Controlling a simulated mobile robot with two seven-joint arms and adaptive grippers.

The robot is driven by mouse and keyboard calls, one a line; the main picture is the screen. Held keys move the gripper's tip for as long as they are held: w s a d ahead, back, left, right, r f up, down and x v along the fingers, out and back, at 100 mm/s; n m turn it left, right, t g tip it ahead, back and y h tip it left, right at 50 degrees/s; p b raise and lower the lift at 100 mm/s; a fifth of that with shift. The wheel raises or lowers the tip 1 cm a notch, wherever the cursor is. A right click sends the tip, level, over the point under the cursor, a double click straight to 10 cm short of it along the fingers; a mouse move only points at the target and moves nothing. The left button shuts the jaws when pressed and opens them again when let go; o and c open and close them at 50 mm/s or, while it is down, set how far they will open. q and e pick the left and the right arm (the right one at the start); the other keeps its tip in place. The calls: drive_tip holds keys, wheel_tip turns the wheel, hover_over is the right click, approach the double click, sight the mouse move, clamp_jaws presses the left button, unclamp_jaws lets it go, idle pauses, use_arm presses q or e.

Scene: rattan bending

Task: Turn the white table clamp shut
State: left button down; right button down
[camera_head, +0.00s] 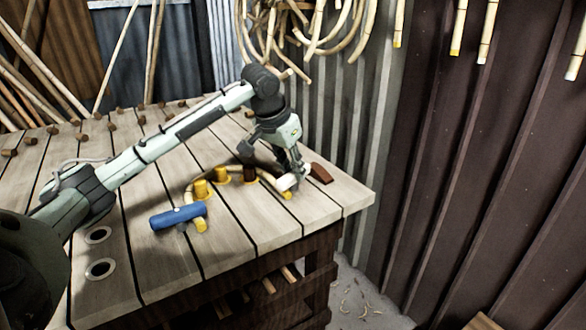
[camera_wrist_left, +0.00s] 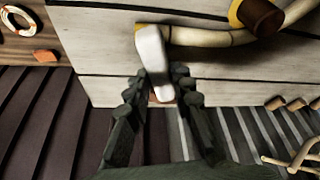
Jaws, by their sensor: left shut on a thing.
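The white table clamp (camera_head: 288,182) sits near the right edge of the slatted workbench, at the end of a bent pale rattan pole (camera_head: 270,183). In the wrist view the white clamp (camera_wrist_left: 151,48) is a pale bar whose lower end lies between my left gripper's fingers (camera_wrist_left: 161,78). My left gripper (camera_head: 297,172) reaches down from above and is shut on the clamp. The gripper partly hides the clamp in the head view. The rattan (camera_wrist_left: 205,36) runs beside it past a dark peg (camera_wrist_left: 262,15). My right gripper is not in view.
A blue clamp (camera_head: 178,216) is at the rattan's other end. Yellow pegs (camera_head: 201,189) and a dark peg (camera_head: 249,174) stand along the curve. A brown block (camera_head: 321,173) lies just right of the white clamp. Corrugated walls (camera_head: 455,170) rise behind the bench.

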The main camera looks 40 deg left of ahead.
use_arm(q)
drive_tip(key=shift+a+m+h, duration=0.1)
drive_tip(key=shift+m+h, duration=0.7)
drive_tip(key=shift+m, duration=1.1)
drive_tip(key=shift+g, duration=0.3)
drive_tip(key=c, duration=1.3)
unclamp_jaws()
drive_tip(key=v, duration=1.2)
